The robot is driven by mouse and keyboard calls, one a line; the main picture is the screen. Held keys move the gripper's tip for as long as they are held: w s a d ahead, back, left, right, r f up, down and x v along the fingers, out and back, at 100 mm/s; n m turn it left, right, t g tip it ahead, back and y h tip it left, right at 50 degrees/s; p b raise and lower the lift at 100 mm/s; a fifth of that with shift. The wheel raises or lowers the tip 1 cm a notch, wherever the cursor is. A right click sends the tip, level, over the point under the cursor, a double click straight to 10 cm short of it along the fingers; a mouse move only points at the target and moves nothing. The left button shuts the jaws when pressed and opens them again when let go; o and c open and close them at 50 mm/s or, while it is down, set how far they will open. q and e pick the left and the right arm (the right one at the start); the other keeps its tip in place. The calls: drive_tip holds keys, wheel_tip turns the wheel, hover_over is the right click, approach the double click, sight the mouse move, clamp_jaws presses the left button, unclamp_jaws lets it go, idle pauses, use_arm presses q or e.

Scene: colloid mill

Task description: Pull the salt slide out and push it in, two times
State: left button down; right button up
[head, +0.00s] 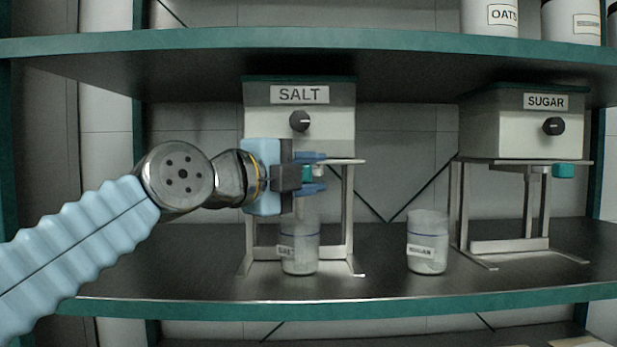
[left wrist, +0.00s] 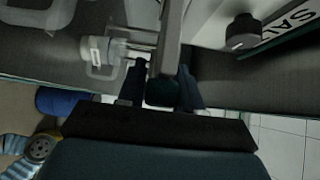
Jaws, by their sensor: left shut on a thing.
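The salt dispenser (head: 300,135) stands on the shelf, with a SALT label and a dark knob (head: 300,121) on its front. My left gripper (head: 312,174) is in front of it, just below the box. It is shut on the teal handle of the salt slide (head: 308,172), which also shows between the fingers in the left wrist view (left wrist: 162,92). My gripper hides much of the slide, so how far out it is cannot be told. A clear jar (head: 300,255) stands under the dispenser. My right gripper is not in view.
A sugar dispenser (head: 523,130) with a teal slide handle (head: 563,171) stands to the right. Another jar (head: 427,245) stands on the shelf between the two dispensers. The upper shelf (head: 180,45) runs above, and the lower shelf's front edge (head: 400,306) is teal.

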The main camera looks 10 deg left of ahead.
use_arm(q)
drive_tip(key=c, duration=0.8)
unclamp_jaws()
drive_tip(key=shift+w, duration=0.1)
drive_tip(key=shift+c, duration=0.2)
drive_tip(key=b+v, duration=0.4)
drive_tip(key=v, duration=1)
